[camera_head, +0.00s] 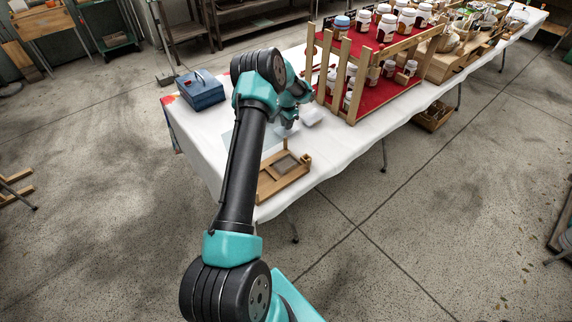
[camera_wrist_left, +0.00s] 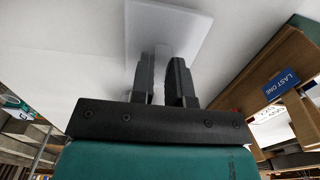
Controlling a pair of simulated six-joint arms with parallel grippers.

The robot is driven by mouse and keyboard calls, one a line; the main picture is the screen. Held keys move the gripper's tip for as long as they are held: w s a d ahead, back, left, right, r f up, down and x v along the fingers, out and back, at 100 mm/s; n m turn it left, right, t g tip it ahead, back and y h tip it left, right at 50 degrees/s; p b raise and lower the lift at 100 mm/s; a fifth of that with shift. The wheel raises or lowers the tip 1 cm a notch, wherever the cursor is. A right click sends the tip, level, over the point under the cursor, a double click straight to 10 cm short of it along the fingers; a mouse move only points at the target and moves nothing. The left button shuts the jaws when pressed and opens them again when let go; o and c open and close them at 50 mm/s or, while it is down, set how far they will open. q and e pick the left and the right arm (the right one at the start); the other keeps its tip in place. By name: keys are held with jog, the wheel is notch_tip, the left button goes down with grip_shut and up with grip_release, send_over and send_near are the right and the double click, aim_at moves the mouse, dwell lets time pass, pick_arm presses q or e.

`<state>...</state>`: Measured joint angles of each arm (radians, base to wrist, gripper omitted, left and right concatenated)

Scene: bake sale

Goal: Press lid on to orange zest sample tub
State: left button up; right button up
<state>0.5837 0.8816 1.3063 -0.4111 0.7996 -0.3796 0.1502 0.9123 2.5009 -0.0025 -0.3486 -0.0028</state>
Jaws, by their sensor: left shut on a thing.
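My left arm reaches over the white table in the head view, and its gripper (camera_head: 290,121) is low over the table, partly hidden by the arm. In the left wrist view the two dark fingers (camera_wrist_left: 163,82) are close together, shut on a pale translucent square piece (camera_wrist_left: 170,22) that looks like the lid. That lid also shows as a whitish square beside the gripper in the head view (camera_head: 312,116). I cannot make out the orange zest tub in either view; the arm hides part of the table. My right gripper is in neither view.
A wooden rack (camera_head: 318,75) with red shelves of jars stands right of the gripper; a blue "LAST ONE" sign (camera_wrist_left: 282,84) shows on wood nearby. A blue box (camera_head: 202,93) stands at the left. A wooden frame (camera_head: 283,175) lies at the near table edge.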

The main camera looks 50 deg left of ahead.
pick_arm(q)
jog(key=shift+r, duration=1.6)
jog(key=shift+s, duration=0.1)
